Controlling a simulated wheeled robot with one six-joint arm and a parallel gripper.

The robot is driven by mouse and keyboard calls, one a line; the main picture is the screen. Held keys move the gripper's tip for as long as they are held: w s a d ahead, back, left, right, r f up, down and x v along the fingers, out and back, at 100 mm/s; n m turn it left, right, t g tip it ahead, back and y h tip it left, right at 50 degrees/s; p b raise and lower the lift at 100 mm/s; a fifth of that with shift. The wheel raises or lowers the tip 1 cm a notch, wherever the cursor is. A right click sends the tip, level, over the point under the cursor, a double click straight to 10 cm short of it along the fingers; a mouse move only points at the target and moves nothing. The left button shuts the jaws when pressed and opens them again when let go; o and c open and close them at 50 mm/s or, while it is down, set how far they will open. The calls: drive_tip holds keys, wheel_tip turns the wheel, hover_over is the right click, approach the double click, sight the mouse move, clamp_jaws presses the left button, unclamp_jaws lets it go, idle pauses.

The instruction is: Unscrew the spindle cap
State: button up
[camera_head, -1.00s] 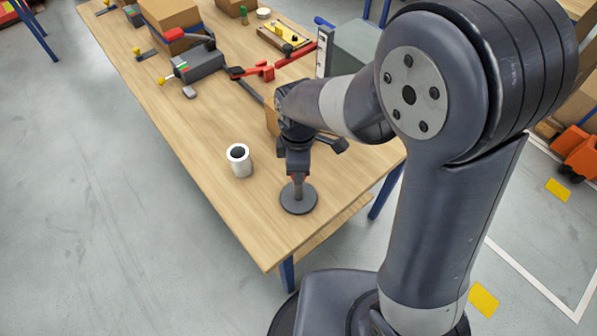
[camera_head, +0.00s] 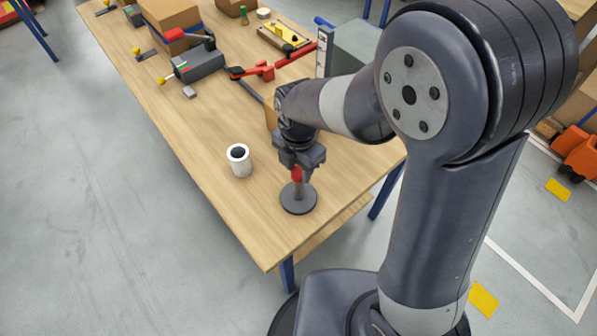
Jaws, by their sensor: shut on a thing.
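The spindle stands on a round dark base (camera_head: 298,199) near the table's front corner. Its red cap (camera_head: 297,174) shows at the top of the short upright post. My gripper (camera_head: 298,170) points down over the spindle and is shut on the cap, partly hiding it. The post between cap and base is only partly visible. I cannot tell how far the cap is turned on the thread.
A white hollow cylinder (camera_head: 239,160) stands on the table (camera_head: 190,128) left of the spindle. A grey vise-like device (camera_head: 198,66), red clamps (camera_head: 262,70) and cardboard boxes (camera_head: 171,16) lie further back. The table's front left area is clear.

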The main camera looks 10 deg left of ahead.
drive_tip(key=n, duration=0.9)
drive_tip(key=shift+n, duration=0.4)
drive_tip(key=o, duration=0.8)
